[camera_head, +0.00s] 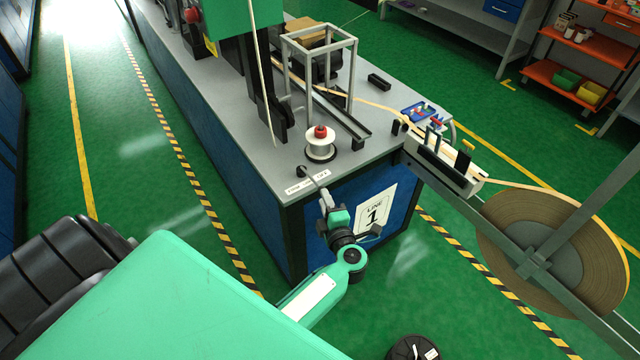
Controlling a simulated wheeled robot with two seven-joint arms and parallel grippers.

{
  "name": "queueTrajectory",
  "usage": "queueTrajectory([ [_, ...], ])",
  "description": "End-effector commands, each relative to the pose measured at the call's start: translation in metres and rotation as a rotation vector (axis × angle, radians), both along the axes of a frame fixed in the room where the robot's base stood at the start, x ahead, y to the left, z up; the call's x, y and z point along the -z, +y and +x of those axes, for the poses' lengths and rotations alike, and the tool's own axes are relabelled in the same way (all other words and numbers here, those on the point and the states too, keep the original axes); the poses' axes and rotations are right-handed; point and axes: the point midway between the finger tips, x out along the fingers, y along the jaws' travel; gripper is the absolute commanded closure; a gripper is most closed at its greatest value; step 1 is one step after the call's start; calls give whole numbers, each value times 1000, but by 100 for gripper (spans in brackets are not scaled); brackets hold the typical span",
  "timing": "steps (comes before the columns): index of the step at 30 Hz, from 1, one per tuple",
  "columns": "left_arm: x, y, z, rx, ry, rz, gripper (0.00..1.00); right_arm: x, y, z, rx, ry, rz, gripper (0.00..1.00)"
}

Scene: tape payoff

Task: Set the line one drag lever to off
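The line one drag lever (313,179) is a thin grey arm on a dark round pivot at the near corner of the grey bench top. A white label strip (299,187) with dark print lies beside it; its words are too small to read surely. The lever points toward the bench's front edge. My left gripper (325,200) is at the lever's outer end, just off the bench edge. Its fingers are small and partly overlap the lever end, so I cannot tell whether they grip it. My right gripper is not in view.
A white spool with a red knob (320,143) stands behind the lever. A "LINE 1" sign (374,214) is on the blue bench front (345,235). A large tape reel (553,255) hangs at right on a grey arm. Green floor is open at left.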

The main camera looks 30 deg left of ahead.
Motion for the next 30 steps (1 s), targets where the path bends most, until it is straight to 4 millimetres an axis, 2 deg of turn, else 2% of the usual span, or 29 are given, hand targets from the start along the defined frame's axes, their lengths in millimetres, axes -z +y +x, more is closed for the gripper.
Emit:
queueTrajectory([
  [3,-3,19,16,0,-1,3,75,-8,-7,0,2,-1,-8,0],
  [9,1,39,33,1,0,1,75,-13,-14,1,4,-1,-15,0],
  [21,2,45,38,1,0,0,75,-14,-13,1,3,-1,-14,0],
  [22,2,45,38,1,0,0,77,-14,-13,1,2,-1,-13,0],
  [25,3,45,38,1,0,0,96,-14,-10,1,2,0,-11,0],
  [26,3,45,38,1,0,0,100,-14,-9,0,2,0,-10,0],
  [30,3,45,38,1,1,-1,100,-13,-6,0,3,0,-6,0],
])
